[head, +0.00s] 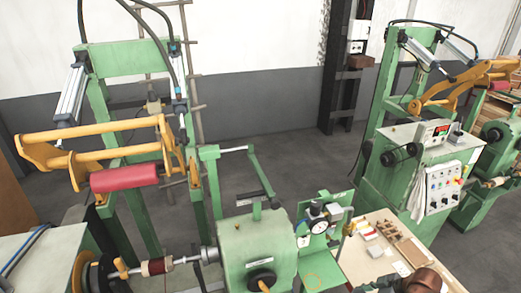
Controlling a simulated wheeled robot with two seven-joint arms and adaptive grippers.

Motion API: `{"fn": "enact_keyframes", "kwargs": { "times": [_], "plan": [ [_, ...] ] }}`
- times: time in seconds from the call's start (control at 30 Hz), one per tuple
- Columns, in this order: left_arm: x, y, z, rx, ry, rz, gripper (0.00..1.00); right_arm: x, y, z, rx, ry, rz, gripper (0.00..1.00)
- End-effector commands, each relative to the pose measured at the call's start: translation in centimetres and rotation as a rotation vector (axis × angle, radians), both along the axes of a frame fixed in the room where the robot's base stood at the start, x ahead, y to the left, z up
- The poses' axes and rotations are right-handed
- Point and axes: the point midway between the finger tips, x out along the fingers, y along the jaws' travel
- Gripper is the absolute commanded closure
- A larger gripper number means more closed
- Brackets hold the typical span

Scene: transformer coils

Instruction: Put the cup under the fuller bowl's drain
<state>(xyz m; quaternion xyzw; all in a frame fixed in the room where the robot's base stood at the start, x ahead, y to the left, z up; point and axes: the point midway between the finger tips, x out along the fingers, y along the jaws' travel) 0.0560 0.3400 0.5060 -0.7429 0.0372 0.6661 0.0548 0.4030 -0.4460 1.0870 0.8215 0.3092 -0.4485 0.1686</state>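No cup, bowl or drain can be made out in the head view. A brown, rounded object (424,279) is cut off by the bottom edge at the right, on the pale worktable (352,262); I cannot tell what it is. Neither of my grippers is in view.
A green winding machine (258,245) stands at the bottom middle, with a red roller (124,175) on a yellow arm at left. Small parts (392,228) lie on the worktable. A green control cabinet (425,175) stands at right. Grey floor (290,150) lies open behind.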

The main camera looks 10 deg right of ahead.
Motion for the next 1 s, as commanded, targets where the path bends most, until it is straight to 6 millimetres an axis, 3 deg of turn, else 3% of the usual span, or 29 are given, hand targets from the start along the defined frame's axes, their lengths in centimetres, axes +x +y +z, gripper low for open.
{"fn": "enact_keyframes", "kwargs": {
  "times": [0.17, 0.37, 0.7, 1.0],
  "plan": [
    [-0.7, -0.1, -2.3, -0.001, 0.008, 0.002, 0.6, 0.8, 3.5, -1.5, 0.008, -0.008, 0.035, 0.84],
    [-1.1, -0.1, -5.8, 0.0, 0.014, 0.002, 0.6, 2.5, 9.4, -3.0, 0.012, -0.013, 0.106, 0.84],
    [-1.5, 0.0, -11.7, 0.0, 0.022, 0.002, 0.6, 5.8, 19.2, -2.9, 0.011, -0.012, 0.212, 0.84],
    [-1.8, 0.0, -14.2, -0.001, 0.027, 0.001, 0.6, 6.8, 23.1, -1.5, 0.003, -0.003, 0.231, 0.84]
  ]
}}
